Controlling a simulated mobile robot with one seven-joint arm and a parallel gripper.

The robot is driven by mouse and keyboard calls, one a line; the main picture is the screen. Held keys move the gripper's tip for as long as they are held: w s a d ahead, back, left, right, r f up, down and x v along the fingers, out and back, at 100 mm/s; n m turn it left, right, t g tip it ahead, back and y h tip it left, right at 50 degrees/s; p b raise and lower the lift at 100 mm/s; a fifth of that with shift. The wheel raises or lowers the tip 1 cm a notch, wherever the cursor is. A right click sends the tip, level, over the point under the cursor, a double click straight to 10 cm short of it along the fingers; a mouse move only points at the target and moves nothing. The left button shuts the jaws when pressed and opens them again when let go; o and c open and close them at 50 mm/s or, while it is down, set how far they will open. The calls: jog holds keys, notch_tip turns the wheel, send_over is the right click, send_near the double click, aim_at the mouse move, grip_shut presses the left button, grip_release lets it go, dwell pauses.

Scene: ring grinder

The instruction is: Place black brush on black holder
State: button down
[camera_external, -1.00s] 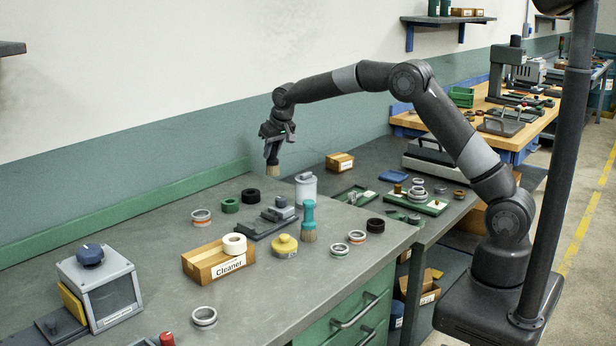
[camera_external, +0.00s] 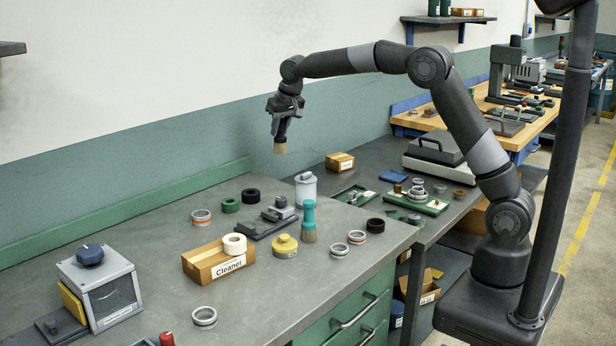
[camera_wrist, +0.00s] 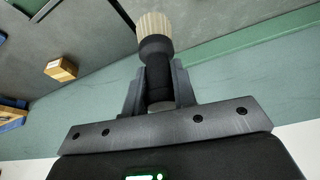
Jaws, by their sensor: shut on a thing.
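The black brush (camera_external: 280,149) has pale bristles and hangs bristles down, high above the back of the grey bench. My gripper (camera_external: 282,126) is shut on its dark handle. In the wrist view the brush (camera_wrist: 155,50) sits between the two fingers of my gripper (camera_wrist: 157,88), bristles pointing away from the palm. A dark flat holder (camera_external: 262,229) with grey blocks at its far end lies on the bench below; I cannot tell for sure that it is the black holder. The brush is well apart from it.
A cardboard box (camera_external: 213,262) stands in front left. The air around the held brush is clear.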

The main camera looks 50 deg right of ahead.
jog(key=shift+w+a+f, duration=0.55)
jog(key=shift+a+f, duration=1.2)
jog(key=shift+f, duration=0.05)
jog(key=shift+w+a+f, duration=0.6)
jog(key=shift+a+f, duration=1.15)
jog(key=shift+w+a+f, duration=0.55)
jog(key=shift+a+f, duration=1.2)
jog(key=shift+f, duration=0.05)
jog(key=shift+f, duration=0.15)
jog(key=c, duration=1.2)
grip_release()
jog(key=v, duration=1.2)
jog(key=shift+r, duration=0.3)
